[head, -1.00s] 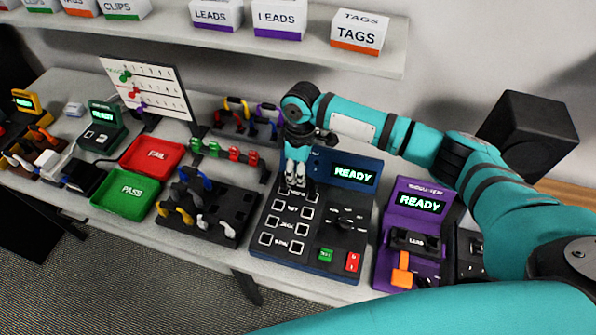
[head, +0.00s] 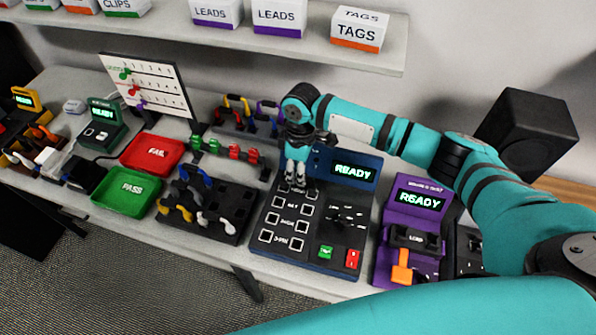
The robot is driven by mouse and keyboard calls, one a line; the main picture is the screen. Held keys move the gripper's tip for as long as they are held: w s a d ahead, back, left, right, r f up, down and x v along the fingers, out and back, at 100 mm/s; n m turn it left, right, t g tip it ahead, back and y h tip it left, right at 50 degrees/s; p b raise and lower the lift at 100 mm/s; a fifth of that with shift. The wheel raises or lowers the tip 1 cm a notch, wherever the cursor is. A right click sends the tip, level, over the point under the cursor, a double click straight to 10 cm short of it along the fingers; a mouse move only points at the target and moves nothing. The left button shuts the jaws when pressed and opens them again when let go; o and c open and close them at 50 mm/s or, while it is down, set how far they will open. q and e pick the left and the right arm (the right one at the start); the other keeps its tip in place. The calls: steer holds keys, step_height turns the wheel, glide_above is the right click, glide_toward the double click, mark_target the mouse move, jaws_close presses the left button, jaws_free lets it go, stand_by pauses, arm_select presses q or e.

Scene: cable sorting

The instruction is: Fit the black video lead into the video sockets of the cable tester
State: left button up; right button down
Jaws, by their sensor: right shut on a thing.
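The cable tester (head: 338,222) is a dark blue panel with a lit READY screen, paired sockets in labelled rows on its left half, and green and red buttons. My right gripper (head: 296,182) points down over the top socket row at the tester's back left. It is shut on the black video lead, which is mostly hidden by the fingers and hard to see against the dark panel. I cannot tell whether its plugs are seated in the sockets. My left gripper is not in view.
A black rack with yellow, white and blue leads (head: 218,208) stands left of the tester. Red FAIL (head: 153,153) and green PASS (head: 126,192) trays lie farther left. A purple tester (head: 413,228) stands close on the right. A shelf with boxes (head: 330,47) runs above.

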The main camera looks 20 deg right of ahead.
steer(key=shift+a+f, duration=0.1)
steer(key=shift+f, duration=0.2)
stand_by(0.4)
steer(key=shift+f+p, duration=0.15)
steer(key=shift+p, duration=0.35)
stand_by(0.4)
steer(key=c, duration=0.7)
jaws_free()
step_height(320, 180, up, 3)
steer(key=p, duration=0.3)
steer(key=shift+r, duration=2.5)
